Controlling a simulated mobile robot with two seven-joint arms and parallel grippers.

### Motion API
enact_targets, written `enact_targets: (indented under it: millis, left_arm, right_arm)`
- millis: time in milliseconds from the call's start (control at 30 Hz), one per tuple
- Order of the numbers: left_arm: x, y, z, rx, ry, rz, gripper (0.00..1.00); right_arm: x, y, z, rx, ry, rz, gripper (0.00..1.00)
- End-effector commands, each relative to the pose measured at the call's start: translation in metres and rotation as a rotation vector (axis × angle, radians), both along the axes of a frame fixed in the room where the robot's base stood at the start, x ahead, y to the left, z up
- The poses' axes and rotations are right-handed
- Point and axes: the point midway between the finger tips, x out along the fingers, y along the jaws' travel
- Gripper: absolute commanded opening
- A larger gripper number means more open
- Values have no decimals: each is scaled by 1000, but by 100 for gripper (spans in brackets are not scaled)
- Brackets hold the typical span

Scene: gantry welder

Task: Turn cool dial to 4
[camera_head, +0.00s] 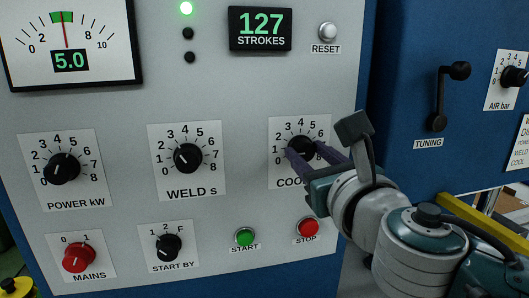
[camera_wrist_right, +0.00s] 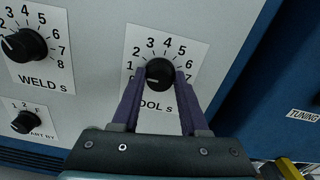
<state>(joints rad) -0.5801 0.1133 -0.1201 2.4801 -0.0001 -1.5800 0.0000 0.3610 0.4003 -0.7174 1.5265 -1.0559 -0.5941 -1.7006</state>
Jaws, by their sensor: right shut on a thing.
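The cool dial (camera_head: 301,146) is a round black knob on a white scale plate at the right of the grey panel. It also shows in the right wrist view (camera_wrist_right: 159,72), with numbers around it. Its pointer is partly hidden and hard to read; it seems to face left, toward the low numbers. My right gripper (camera_head: 304,151) comes in from the lower right. Its two purple fingers (camera_wrist_right: 160,76) are shut on the knob, one on each side, and they cover part of the scale. My left gripper is not in view.
The weld dial (camera_head: 188,157) is left of the cool dial, and the power dial (camera_head: 62,168) is farther left. The green start button (camera_head: 244,237) and red stop button (camera_head: 308,227) sit below. A blue cabinet with a tuning crank (camera_head: 440,98) stands to the right.

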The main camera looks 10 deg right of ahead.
Motion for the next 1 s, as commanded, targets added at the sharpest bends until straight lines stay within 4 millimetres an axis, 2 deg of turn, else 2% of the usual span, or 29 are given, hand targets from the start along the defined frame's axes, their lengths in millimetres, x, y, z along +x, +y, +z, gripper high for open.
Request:
enact_targets:
  millis: [33,100,567,1000]
  left_arm:
    - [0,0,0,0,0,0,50]
    - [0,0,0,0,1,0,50]
    - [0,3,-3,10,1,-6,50]
    - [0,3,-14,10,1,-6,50]
  right_arm:
    - [0,0,0,0,0,0,6]
    - [0,0,0,0,0,0,0]
    - [0,0,-1,64,2,0,0]
    - [0,-1,-1,414,13,-1,0]
